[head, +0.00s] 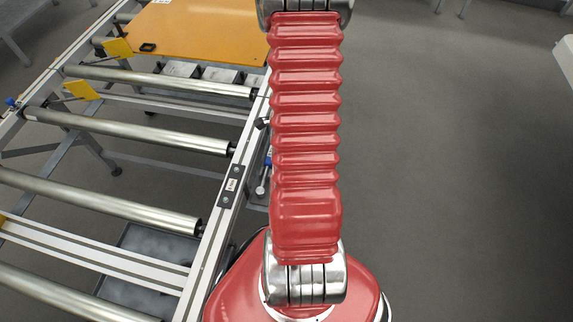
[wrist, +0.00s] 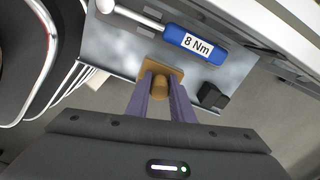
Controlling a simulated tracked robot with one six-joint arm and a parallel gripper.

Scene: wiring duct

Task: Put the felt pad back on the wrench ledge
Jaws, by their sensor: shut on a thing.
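In the wrist view, my gripper (wrist: 160,84) is shut on a tan felt pad (wrist: 174,71), its two purple fingers on either side of the pad's brown upright grip. The pad is over or on the near edge of the grey wrench ledge (wrist: 128,58); I cannot tell whether it touches the surface. A wrench with a blue handle marked 8 Nm (wrist: 197,44) and a silver shaft lies across the ledge, just beyond the pad. In the head view, my gripper is hidden; a bit of the wrench's blue and silver (head: 262,187) shows beside my arm.
A small black block (wrist: 212,96) sits at the ledge's near edge, right of my gripper. In the head view, a conveyor with metal rollers (head: 130,130) and an orange panel (head: 195,32) fills the left. The floor (head: 450,150) at right is open.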

